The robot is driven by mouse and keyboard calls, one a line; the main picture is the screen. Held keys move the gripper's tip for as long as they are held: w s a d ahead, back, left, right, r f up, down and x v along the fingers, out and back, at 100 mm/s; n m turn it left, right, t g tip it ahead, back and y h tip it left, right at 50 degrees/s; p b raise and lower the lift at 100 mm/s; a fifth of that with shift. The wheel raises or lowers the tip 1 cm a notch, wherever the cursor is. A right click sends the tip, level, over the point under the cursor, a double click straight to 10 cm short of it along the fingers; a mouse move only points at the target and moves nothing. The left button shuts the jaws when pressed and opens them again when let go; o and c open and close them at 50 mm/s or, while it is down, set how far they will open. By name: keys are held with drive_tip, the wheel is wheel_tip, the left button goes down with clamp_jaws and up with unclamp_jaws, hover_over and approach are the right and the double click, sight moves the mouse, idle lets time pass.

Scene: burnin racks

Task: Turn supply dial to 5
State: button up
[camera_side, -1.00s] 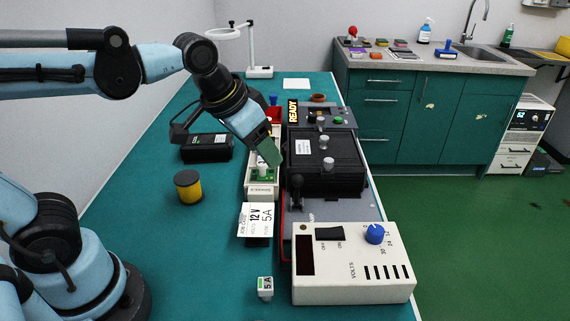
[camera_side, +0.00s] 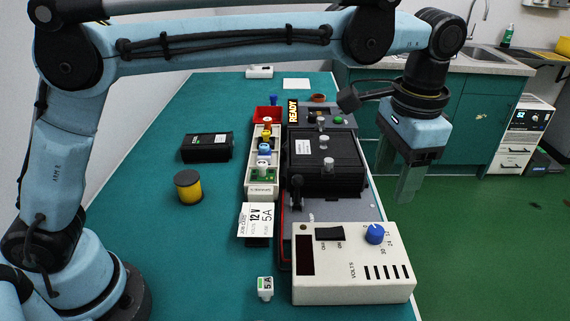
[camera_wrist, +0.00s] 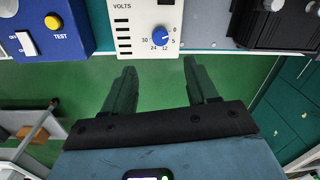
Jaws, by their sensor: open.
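The supply dial (camera_side: 375,234) is a round blue knob on the white supply box (camera_side: 335,285) at the table's near right corner. In the wrist view the dial (camera_wrist: 160,38) has the numbers 0, 5, 12, 24 and 30 around it. Its small pale mark is too small to read surely. My gripper (camera_side: 406,190) hangs pointing down, to the right of the black case and past the table's edge in the side view. In the wrist view my gripper (camera_wrist: 160,70) is open and empty, its fingers apart over green floor, with the dial beyond the fingertips.
A black switch (camera_side: 329,233) sits left of the dial. A black case (camera_side: 325,165) stands behind the supply box. A card (camera_side: 256,220) reads 12 V, 5 A. A blue box with a yellow TEST button (camera_wrist: 54,22) is beside the supply box.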

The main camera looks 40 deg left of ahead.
sight(376, 229)
drive_tip(key=f, duration=1.2)
drive_tip(key=shift+w+a, duration=0.2)
drive_tip(key=shift+a, duration=0.1)
drive_tip(key=shift+c, duration=0.3)
drive_tip(key=c, duration=1)
drive_tip(key=m, duration=0.4)
drive_tip(key=shift+m, duration=2.3)
